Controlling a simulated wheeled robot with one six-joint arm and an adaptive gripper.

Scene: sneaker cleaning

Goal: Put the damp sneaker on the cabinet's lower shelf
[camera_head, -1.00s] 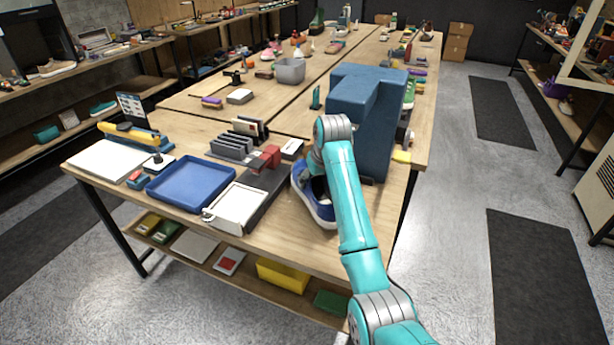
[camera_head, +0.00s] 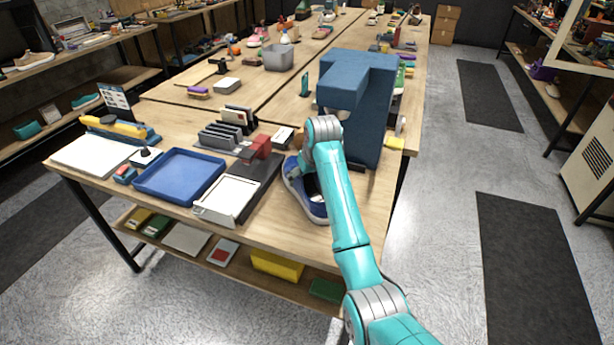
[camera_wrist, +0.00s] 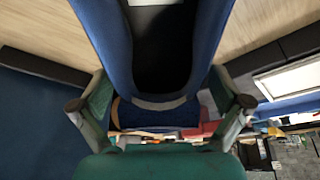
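The blue sneaker (camera_head: 300,197) with a white sole sits at the right front part of the workbench, partly hidden by my arm. In the wrist view the sneaker (camera_wrist: 160,105) fills the middle, its dark opening visible. My gripper (camera_wrist: 162,95) has one finger on each side of the shoe's end, apparently pressed against it. I cannot tell whether the sole touches the bench. In the head view the fingers are hidden. A cream vented cabinet (camera_head: 598,172) is cut off at the right edge; its lower shelf does not show.
A big blue block-shaped unit (camera_head: 372,110) stands just behind the sneaker. Left of it are a dark stand with a white tray (camera_head: 228,197), a blue tray (camera_head: 180,178) and a slotted rack (camera_head: 224,136). The floor right of the workbench is clear, with dark mats (camera_head: 525,250).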

